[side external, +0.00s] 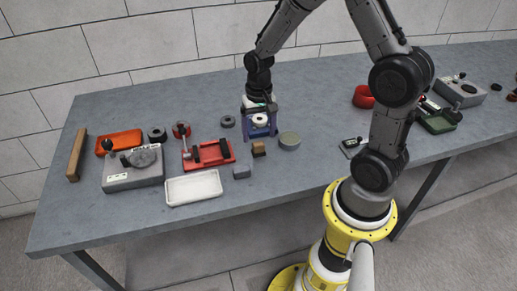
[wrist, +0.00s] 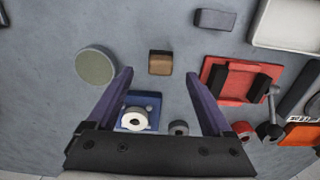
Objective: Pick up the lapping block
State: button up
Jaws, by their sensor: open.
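I cannot tell for sure which piece is the lapping block. Candidates are a round grey-green disc (side external: 289,140), a small brown block (side external: 259,149) and a small grey block (side external: 241,172), all lying on the table. The wrist view also shows the disc (wrist: 96,66) left of my fingers, the brown block (wrist: 160,63) just beyond and between the fingertips, and the grey block (wrist: 215,19) at the top. My gripper (side external: 260,136) is open and empty, pointing down above the table. In the wrist view its purple fingers (wrist: 157,74) are spread wide.
A blue piece with a white ring (wrist: 138,117) and a dark ring (wrist: 179,128) lie below my gripper. A red fixture (side external: 208,154), white tray (side external: 194,187) and grey instrument (side external: 132,170) stand left. Bare table separates the disc and brown block.

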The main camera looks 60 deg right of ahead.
aim_at(258, 143)
jog(key=shift+f, duration=2.65)
jog(key=shift+w, duration=0.1)
grip_shut()
